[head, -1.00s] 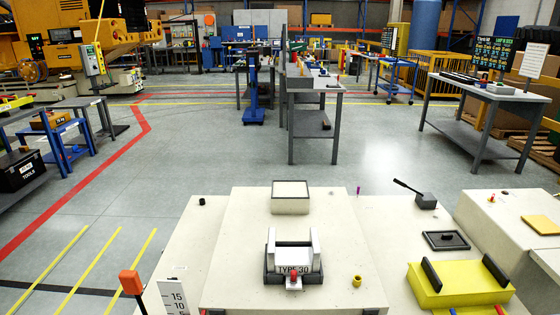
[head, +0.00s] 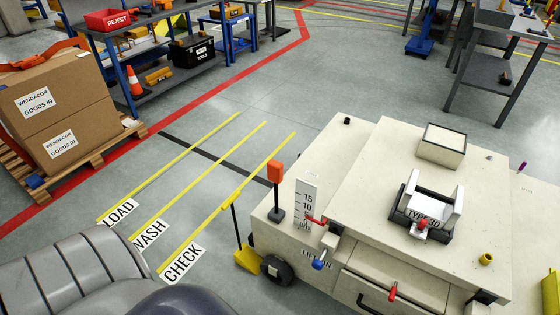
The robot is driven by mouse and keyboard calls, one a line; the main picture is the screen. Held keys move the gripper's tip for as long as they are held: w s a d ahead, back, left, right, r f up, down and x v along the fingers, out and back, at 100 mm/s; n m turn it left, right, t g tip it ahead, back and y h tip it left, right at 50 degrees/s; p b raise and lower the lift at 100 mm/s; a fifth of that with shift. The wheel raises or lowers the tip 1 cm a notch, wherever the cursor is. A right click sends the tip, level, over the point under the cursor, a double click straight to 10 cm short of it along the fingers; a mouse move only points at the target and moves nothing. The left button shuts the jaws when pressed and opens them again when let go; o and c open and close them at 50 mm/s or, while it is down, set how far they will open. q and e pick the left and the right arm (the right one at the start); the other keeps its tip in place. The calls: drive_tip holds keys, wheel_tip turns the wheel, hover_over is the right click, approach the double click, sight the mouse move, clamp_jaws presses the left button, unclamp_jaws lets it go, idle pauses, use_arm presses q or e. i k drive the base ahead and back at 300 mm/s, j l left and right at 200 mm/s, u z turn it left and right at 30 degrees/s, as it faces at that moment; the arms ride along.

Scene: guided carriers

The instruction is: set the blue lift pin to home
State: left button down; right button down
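A small blue knob (head: 319,264), which looks like the blue lift pin, sits at the front left corner of the cream carrier (head: 345,205) in the head view. It is below an upright white scale (head: 306,205) marked 15 and 10, with smaller marks below. A red pointer (head: 316,221) is near the scale's lower end. Lettering on the carrier's front beside the knob is too small to read surely. Whether the pin is in its home position I cannot tell. Neither of my grippers is in view.
An orange-topped post (head: 275,172) stands left of the scale. A red-tipped lever (head: 393,291) and a dark handle are on the carrier's front. A white cradle marked TYPE 30 (head: 428,206) sits on top. Floor lanes LOAD, WASH and CHECK (head: 183,264) lie left, beside a pallet of boxes (head: 62,110).

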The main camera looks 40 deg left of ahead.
sight(317, 264)
drive_tip(key=j+u, duration=0.1)
drive_tip(key=u, duration=0.65)
